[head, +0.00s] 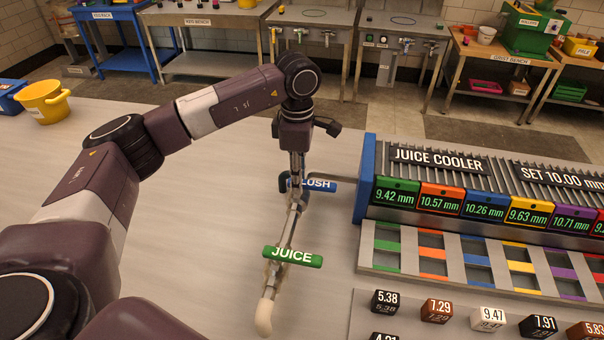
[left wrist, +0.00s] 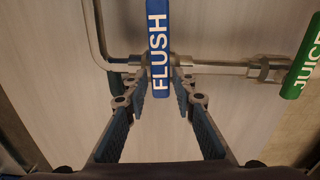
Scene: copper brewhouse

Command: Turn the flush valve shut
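The flush valve has a blue handle marked FLUSH (head: 318,185), lying crosswise over the metal pipe (head: 285,230). It also shows in the left wrist view (left wrist: 158,45), at right angles to the pipe. My left gripper (head: 297,178) points down over this handle. In the left wrist view my left gripper (left wrist: 159,78) is open, with one finger on each side of the blue handle and narrow gaps beside it. In the head view the gripper hides part of the handle. My right gripper is not in view.
A green JUICE handle (head: 293,256) crosses the same pipe nearer to me. The juice cooler (head: 440,160) stands to the right, with several numbered cubes (head: 437,310) in front. A yellow bucket (head: 44,101) stands at far left. The counter (head: 190,230) between is clear.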

